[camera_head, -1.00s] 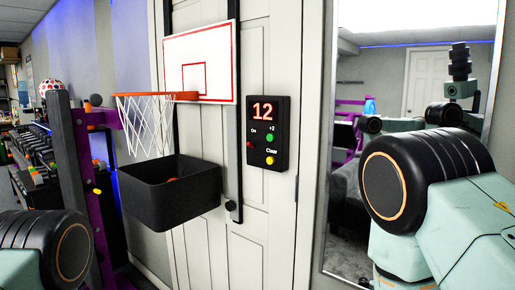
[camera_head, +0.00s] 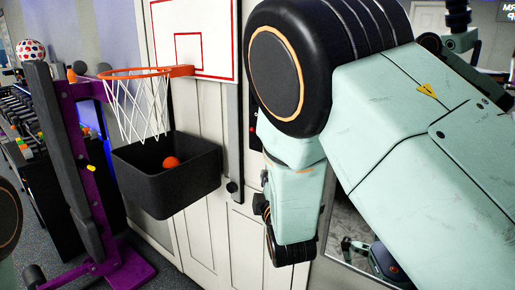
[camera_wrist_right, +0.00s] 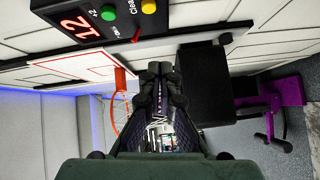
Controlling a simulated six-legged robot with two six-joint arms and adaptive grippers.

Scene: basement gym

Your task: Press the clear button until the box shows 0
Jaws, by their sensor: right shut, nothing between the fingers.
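The black score box (camera_wrist_right: 78,22) is at the top left of the right wrist view and shows 12 in red digits. Its yellow clear button (camera_wrist_right: 148,6) is at the top edge of that view, with a green button (camera_wrist_right: 107,12) and a red switch (camera_wrist_right: 137,36) beside it. In the head view my right arm hides nearly all of the box; only a thin edge shows. My right gripper (camera_wrist_right: 162,72) is shut and empty, apart from the box and its buttons. My left gripper is out of view.
The box is on a white panelled door (camera_head: 205,240). Left of it are a hoop (camera_head: 150,72), a white backboard (camera_head: 215,45) and a black bin (camera_head: 150,195) holding an orange ball (camera_head: 171,162). A purple rack (camera_head: 125,270) stands further left. A mirror is on the right.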

